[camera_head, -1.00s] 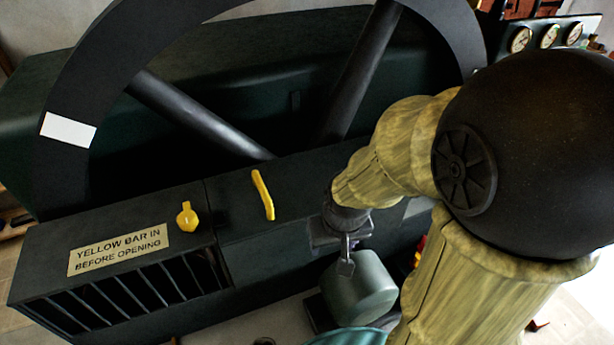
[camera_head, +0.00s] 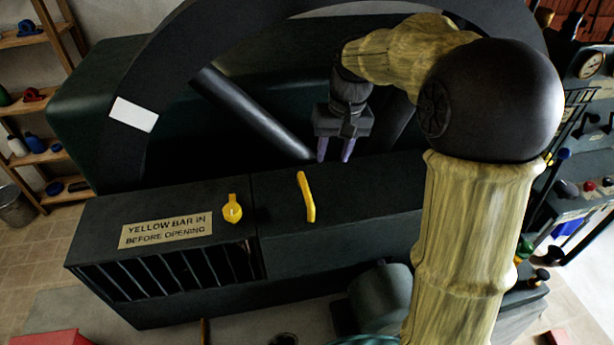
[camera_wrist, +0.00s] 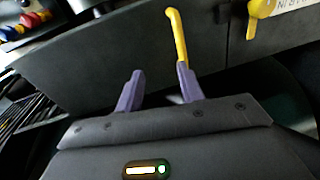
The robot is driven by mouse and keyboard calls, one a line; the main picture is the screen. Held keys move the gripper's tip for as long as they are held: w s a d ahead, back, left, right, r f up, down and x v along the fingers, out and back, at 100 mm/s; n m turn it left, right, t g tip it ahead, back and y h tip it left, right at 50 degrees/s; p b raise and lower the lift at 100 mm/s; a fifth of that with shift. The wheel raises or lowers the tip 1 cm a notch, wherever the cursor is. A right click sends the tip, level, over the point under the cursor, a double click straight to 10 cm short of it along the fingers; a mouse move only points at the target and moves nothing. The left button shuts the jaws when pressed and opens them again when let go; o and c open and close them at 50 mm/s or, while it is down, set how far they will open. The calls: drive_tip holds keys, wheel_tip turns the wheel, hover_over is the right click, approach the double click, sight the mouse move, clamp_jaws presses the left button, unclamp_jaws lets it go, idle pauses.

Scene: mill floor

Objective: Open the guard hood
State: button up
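The guard hood is the dark box (camera_head: 370,205) in front of the large wheel. It looks closed. A yellow bar handle (camera_head: 306,197) is on its top, and the handle also shows in the wrist view (camera_wrist: 179,38).
The spoked wheel (camera_head: 155,80) stands close behind my gripper. A grey-green cylinder (camera_head: 380,290) is in front of the box. A control panel (camera_head: 585,190) with knobs and gauges is at right, and shelves (camera_head: 45,158) are at left.

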sight(305, 185)
drive_tip(key=w+a+r, duration=0.2)
drive_tip(key=w+r, duration=0.1)
drive_tip(key=r, duration=0.3)
drive_tip(key=shift+a+n+g+y+p, duration=0.15)
drive_tip(key=shift+n+g+y+p, duration=0.15)
drive_tip(key=shift+g, duration=0.1)
drive_tip(key=a+f+p, duration=0.1)
drive_tip(key=f, duration=0.4)
drive_tip(key=a+f+p, duration=0.1)
drive_tip(key=f, duration=0.5)
drive_tip(key=a+f+p, duration=0.1)
drive_tip(key=f+p, duration=0.1)
drive_tip(key=f, duration=0.4)
drive_tip(key=shift+s+a, duration=0.2)
drive_tip(key=shift+s, duration=0.05)
clamp_jaws()
